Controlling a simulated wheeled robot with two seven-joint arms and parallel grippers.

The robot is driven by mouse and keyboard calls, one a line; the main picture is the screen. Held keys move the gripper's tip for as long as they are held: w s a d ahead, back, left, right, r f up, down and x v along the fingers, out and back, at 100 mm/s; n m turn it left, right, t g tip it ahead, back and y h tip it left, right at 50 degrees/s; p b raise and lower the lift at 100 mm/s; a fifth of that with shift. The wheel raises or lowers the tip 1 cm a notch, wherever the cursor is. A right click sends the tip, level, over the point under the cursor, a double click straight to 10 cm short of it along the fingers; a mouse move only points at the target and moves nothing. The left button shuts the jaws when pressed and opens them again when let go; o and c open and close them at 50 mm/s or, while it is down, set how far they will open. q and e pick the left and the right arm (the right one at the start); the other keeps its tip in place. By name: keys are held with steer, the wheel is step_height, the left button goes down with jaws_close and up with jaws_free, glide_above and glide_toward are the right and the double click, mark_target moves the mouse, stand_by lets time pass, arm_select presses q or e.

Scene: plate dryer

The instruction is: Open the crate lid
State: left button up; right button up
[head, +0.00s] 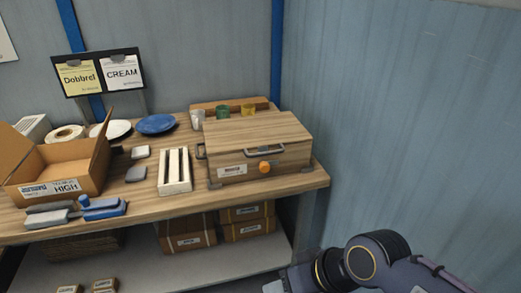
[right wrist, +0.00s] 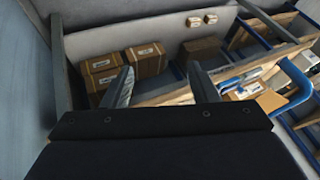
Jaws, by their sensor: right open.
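The wooden crate (head: 245,150) stands at the right end of the workbench in the head view. Its flat wooden lid (head: 255,128) lies shut on top. A metal handle (head: 264,152) and an orange knob (head: 265,167) are on its front, beside a white label. My right gripper (right wrist: 164,88) is open and empty in the right wrist view, its two fingers apart. In the head view my right arm comes in at the bottom right, below and in front of the bench, well away from the crate. The left gripper is not in view.
The wooden workbench (head: 150,207) also carries an open cardboard box (head: 60,165), a white slotted rack (head: 174,172), a blue plate (head: 155,124) and small cups behind the crate. Several cardboard boxes (head: 187,234) sit on the lower shelf. A blue-grey wall (head: 410,130) stands right of the bench.

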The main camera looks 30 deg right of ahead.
steer(key=shift+c, duration=0.4)
steer(key=shift+w, duration=0.15)
steer(key=shift+c, duration=1.3)
steer(key=w+y+b, duration=0.1)
steer(key=w, duration=0.1)
steer(key=w+y+b, duration=0.1)
steer(key=w, duration=0.1)
steer(key=w+a+r+m+y+b, duration=0.1)
steer(key=w, duration=0.2)
steer(key=shift+r+g, duration=0.1)
steer(key=shift+g, duration=0.2)
steer(key=shift+c, duration=0.5)
steer(key=w+d+m+t+y+b, duration=0.1)
steer(key=w+d+m+y+b, duration=0.15)
steer(key=w, duration=0.65)
steer(key=m+t+y+b, duration=0.1)
steer(key=m+t, duration=0.4)
steer(key=t, duration=0.6)
glide_toward(265, 154)
steer(key=x, duration=1)
steer(key=shift+w+d, duration=0.1)
steer(key=shift+w, duration=0.25)
